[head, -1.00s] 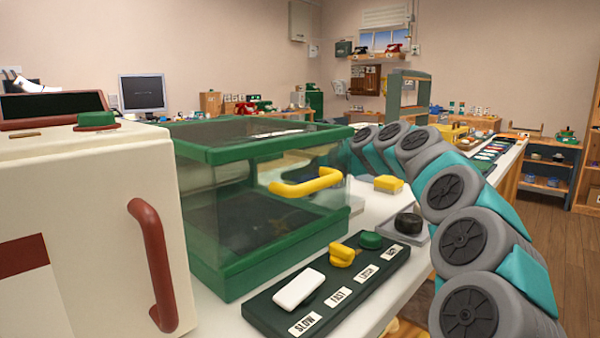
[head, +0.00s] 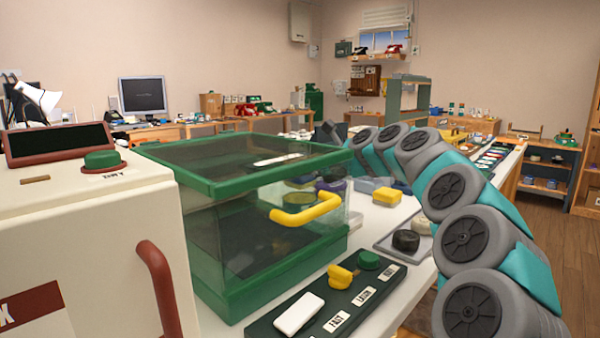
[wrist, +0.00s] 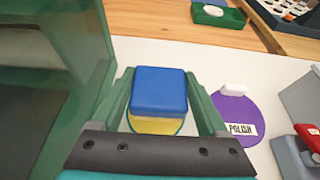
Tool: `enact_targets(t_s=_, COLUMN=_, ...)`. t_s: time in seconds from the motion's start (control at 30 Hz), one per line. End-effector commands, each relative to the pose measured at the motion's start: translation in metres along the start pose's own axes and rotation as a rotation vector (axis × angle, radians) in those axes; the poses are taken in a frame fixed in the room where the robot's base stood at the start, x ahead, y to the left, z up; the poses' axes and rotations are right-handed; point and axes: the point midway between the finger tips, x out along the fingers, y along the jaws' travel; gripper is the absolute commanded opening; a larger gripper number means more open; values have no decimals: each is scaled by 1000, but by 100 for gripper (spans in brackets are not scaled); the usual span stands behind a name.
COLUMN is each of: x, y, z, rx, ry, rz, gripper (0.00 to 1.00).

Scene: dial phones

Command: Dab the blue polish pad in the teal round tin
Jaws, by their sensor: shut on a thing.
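In the wrist view my gripper (wrist: 158,84) is shut on the blue polish pad (wrist: 160,92), a rounded blue block held between its two green fingers. Just below the pad shows the round tin (wrist: 156,126), a yellow surface with a thin rim, partly covered by the pad and gripper. I cannot tell whether the pad touches it. In the head view a round tin (head: 298,201) with yellowish contents shows through the clear case wall. My gripper and the pad cannot be made out there.
The green-framed clear case (head: 250,158) stands close left of my gripper. A purple disc (wrist: 238,118) labelled POLISH lies to the right, with a grey box (wrist: 298,158) beyond it. A yellow block (head: 387,197) and a switch panel (head: 322,312) stand near the case.

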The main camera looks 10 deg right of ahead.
Motion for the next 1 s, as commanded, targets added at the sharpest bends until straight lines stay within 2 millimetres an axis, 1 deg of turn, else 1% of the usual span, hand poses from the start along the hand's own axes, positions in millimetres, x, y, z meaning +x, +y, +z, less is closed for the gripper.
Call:
enact_targets(t_s=0.03, x=-3, y=0, z=6, rx=0, ry=0, rz=0, gripper=20)
enact_targets(t_s=0.5, x=-13, y=-1, z=32, rx=1, ry=0, rz=-3, gripper=20)
enact_targets(t_s=1.0, x=-13, y=0, z=32, rx=1, ry=0, rz=-1, gripper=20)
